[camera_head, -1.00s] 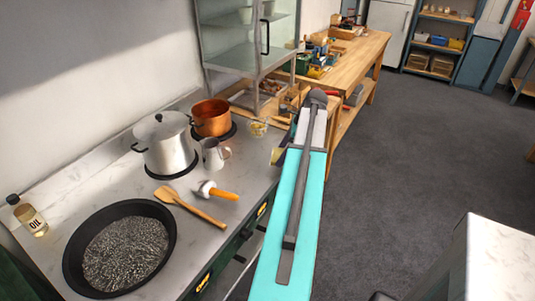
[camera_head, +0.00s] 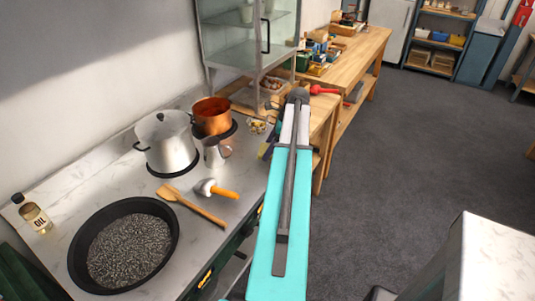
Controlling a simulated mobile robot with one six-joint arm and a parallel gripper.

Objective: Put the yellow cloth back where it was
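My arm (camera_head: 283,190) reaches up the middle of the picture along the right edge of the counter. A small dull-yellow patch (camera_head: 264,150) shows at the arm's left side, by the counter edge. It may be part of the yellow cloth, but it is too small and too covered to be sure. Dark parts beside it may belong to my wrist. My gripper's fingers are hidden behind the arm, so I cannot see whether they hold anything. No other yellow cloth is plain to see.
The counter holds a black pan (camera_head: 79,262), a wooden spoon (camera_head: 190,205), an orange-handled tool (camera_head: 216,189), a steel pot (camera_head: 167,147), a copper pot (camera_head: 211,116), a jug (camera_head: 215,152), an oil bottle (camera_head: 34,215) and a small glass bowl (camera_head: 257,126). A wooden bench (camera_head: 355,52) stands behind.

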